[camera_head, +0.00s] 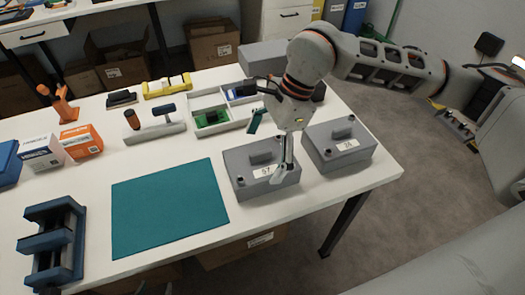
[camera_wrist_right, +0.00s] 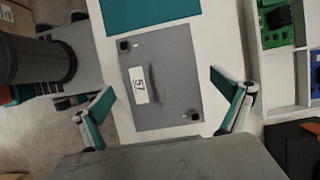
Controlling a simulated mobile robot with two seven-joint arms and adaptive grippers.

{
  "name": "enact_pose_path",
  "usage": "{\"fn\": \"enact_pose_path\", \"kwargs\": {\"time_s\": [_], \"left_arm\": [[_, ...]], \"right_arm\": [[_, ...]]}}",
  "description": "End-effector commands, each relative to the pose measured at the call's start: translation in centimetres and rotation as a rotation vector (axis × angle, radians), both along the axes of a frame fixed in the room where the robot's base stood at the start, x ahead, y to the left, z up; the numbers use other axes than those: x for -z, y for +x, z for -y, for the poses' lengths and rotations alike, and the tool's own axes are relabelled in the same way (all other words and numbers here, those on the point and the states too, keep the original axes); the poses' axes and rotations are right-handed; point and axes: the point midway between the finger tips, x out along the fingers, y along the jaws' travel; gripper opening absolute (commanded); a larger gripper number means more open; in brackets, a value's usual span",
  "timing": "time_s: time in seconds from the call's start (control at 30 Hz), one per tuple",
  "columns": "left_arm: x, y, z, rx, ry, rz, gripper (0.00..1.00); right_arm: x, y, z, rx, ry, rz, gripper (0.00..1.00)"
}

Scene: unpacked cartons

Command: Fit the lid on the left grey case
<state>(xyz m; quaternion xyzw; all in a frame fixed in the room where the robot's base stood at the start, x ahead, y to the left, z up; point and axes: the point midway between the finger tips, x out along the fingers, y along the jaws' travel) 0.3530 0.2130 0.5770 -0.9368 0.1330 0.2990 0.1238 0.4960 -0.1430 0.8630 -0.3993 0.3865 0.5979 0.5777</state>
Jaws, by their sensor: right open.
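The left grey case (camera_head: 262,184) stands on the white table and carries a white label reading 57. A flat grey lid (camera_wrist_right: 183,62) with a raised handle and dark corner knobs lies on its top in the right wrist view. I cannot tell whether the lid is fully seated. My right gripper (camera_head: 270,148) is above this case, its teal-padded fingers spread apart. My left gripper is not in view.
A second grey case (camera_head: 338,154) stands close on the right, near the table edge. A teal mat (camera_head: 168,207) lies on the left. A white divided tray (camera_head: 208,100) is behind, with a green board. A blue vise (camera_head: 52,240) stands at the front left.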

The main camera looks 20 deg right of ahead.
Motion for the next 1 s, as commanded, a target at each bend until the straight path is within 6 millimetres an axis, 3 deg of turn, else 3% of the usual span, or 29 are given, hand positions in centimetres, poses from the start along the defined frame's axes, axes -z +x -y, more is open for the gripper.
{"fn": "enact_pose_path", "kwargs": {"time_s": [0.17, 0.6, 1.0], "left_arm": [[-0.1, 0.1, 0.0, 0.0, -0.001, 0.001, 0.4], [-0.1, 0.1, 0.1, -0.002, -0.002, 0.003, 0.4], [-0.1, 0.1, 0.1, -0.002, -0.002, 0.003, 0.4]], "right_arm": [[-2.0, 0.2, 0.8, 0.002, 0.0, 0.006, 1.0], [-9.6, 0.2, 3.9, 0.001, 0.0, 0.006, 1.0], [-11.0, 0.2, 4.5, 0.0, 0.001, 0.002, 1.0]]}}
